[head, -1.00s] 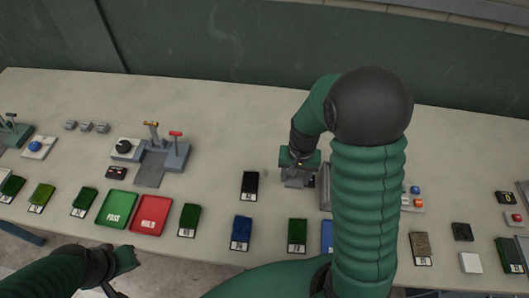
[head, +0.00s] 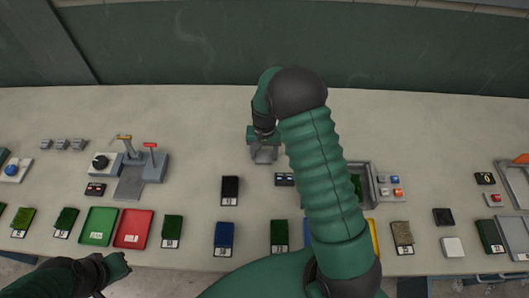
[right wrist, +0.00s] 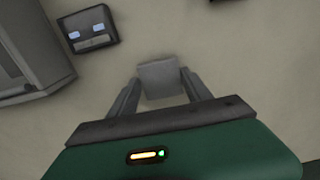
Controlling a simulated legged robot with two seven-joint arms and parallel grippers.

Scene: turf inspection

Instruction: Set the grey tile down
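The grey tile (right wrist: 160,80) shows in the right wrist view between the two fingers of my right gripper (right wrist: 160,88), which touch its sides. In the head view my right gripper (head: 264,153) is over the bare middle of the table, behind the black tile (head: 230,189); the grey tile is hard to tell from the grey fingers there. I cannot tell whether the tile touches the table. My left gripper (head: 117,267) is at the front left edge, its fingers not clearly visible.
Green (head: 97,226) and red (head: 133,228) trays and a lever unit (head: 153,165) are to the left. The back of the table (head: 210,115) is clear.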

